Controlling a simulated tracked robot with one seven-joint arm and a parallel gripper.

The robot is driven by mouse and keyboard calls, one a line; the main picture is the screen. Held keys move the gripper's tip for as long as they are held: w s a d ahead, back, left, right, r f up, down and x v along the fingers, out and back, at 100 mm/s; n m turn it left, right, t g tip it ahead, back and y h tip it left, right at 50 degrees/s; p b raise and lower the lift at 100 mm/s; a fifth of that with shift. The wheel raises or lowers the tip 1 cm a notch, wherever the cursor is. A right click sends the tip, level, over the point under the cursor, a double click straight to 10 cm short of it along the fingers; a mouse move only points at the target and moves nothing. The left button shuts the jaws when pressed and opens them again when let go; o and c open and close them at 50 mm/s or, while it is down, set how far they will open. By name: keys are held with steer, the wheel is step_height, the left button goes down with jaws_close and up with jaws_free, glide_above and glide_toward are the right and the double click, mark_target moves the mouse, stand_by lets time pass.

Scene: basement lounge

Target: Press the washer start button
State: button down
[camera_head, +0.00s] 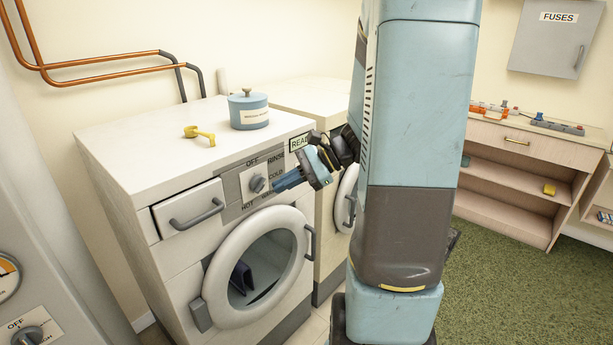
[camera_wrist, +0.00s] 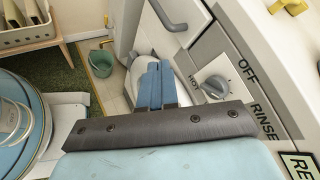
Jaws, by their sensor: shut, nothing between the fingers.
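The white washer (camera_head: 140,160) stands at the left with a round glass door (camera_head: 262,268) and a grey control panel. A dial (camera_head: 257,184) sits on the panel among the words OFF, RINSE, COLD and HOT; it also shows in the wrist view (camera_wrist: 217,87). My gripper (camera_head: 278,186) is shut and empty, in front of the panel just right of the dial. In the wrist view its blue fingers (camera_wrist: 154,72) lie together beside the dial; I cannot tell whether they touch the panel. I cannot make out a start button; my gripper covers part of the panel.
A blue-grey lidded pot (camera_head: 248,110) and a small yellow object (camera_head: 199,134) sit on the washer top. A drawer with a grey handle (camera_head: 197,214) is left of the dial. A second white machine (camera_head: 310,96) stands close behind. Green carpet (camera_head: 520,290) is open at the right.

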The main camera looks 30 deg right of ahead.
steer(key=w+d+f+m+t+h, duration=0.2)
steer(key=d+f+m+t, duration=0.4)
steer(key=d, duration=0.5)
steer(key=w+d+f+m+t+h, duration=0.3)
steer(key=d+f+m+t, duration=0.3)
steer(key=d+m, duration=0.4)
steer(key=shift+w+d+f+m+t, duration=0.15)
steer(key=shift+w+d+m+t, duration=0.3)
steer(key=shift+d, duration=0.6)
steer(key=shift+w, duration=0.1)
steer(key=x, duration=1.4)
steer(key=shift+f, duration=0.2)
steer(key=shift+w, duration=0.1)
